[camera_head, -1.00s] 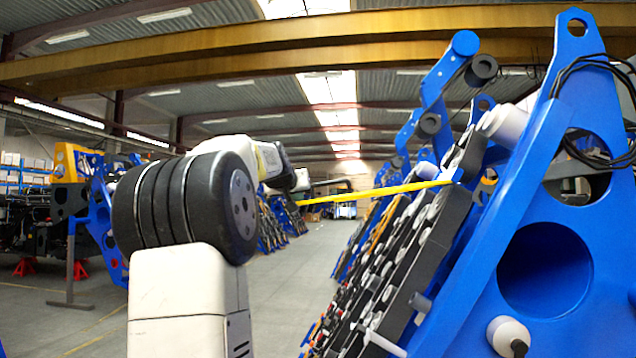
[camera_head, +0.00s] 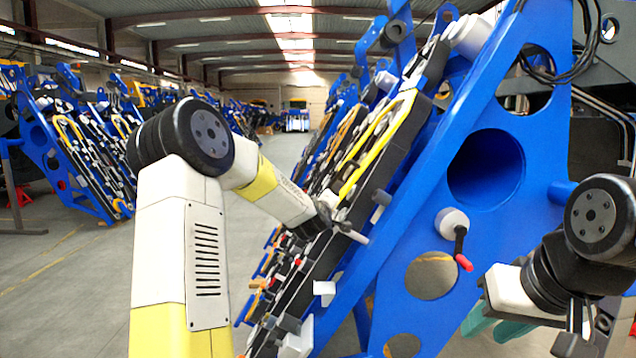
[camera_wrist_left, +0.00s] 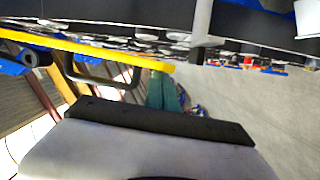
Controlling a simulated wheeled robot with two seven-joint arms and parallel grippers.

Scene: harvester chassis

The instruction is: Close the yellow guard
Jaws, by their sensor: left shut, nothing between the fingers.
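The yellow guard (camera_head: 378,155) is a long yellow loop. It slants along the front of the blue chassis (camera_head: 440,230), close over its row of dark parts. I cannot tell whether it lies flush. In the left wrist view the guard (camera_wrist_left: 100,51) crosses the upper left as a bar, with a dark handle below it. My left gripper (camera_wrist_left: 163,92) shows there as teal fingers, shut and empty, just below the bar's right end. In the head view my left forearm reaches the guard's lower end; its fingers are hidden. My right gripper (camera_head: 493,325) is low right, its teal fingers apart, away from the guard.
A white knob with a red-tipped lever (camera_head: 459,238) sticks out of the blue plate. Black cables (camera_head: 560,75) hang at the top right. Similar blue chassis (camera_head: 75,150) stand at the left. The grey floor aisle (camera_head: 285,150) between them is clear.

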